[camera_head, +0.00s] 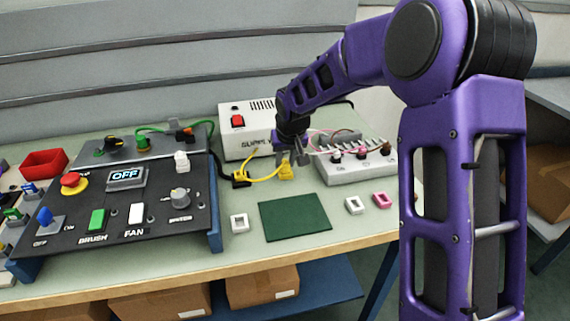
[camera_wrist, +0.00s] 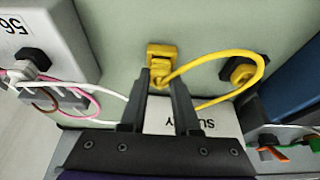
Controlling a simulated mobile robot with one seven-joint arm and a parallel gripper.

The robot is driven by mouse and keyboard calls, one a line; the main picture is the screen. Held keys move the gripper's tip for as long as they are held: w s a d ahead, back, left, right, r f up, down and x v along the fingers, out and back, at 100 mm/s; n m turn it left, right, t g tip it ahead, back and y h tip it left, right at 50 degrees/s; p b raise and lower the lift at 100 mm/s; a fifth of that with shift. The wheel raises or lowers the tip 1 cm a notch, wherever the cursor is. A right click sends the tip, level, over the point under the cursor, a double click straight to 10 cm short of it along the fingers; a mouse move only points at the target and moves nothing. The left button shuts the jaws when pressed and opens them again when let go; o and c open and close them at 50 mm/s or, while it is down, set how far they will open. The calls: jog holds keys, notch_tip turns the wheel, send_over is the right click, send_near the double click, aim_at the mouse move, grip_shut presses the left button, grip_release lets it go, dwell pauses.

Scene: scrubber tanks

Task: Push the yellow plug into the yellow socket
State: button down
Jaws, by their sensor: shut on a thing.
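My gripper (camera_head: 291,160) points down at the table in front of the white supply box, with its fingers around the yellow plug. In the wrist view the yellow plug (camera_wrist: 161,78) is between the fingertips (camera_wrist: 160,83). A square yellow block, which looks like the yellow socket (camera_wrist: 161,50), is right at the plug's far end; it also shows in the head view (camera_head: 285,173), below the fingers. I cannot tell how deep the plug sits in it. A yellow cable (camera_wrist: 258,62) loops from the plug past a black-and-yellow piece (camera_wrist: 240,73).
The white supply box (camera_head: 245,130) stands behind. A grey box with several connectors (camera_head: 352,170) is close on the right. The black control panel (camera_head: 115,205) is on the left. A green mat (camera_head: 294,217) and small white and pink sockets (camera_head: 381,200) lie in front.

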aim_at(285, 163)
notch_tip(285, 163, up, 10)
jog(key=p, duration=0.2)
jog(key=s+a+f+b, duration=0.2)
jog(key=s+a+b, duration=0.1)
jog(key=a, duration=0.8)
jog(key=shift+s+a+f, duration=0.15)
jog(key=shift+a, duration=0.15)
dwell(0.4)
jog(key=shift+f, duration=2.25)
jog(key=shift+f, duration=0.2)
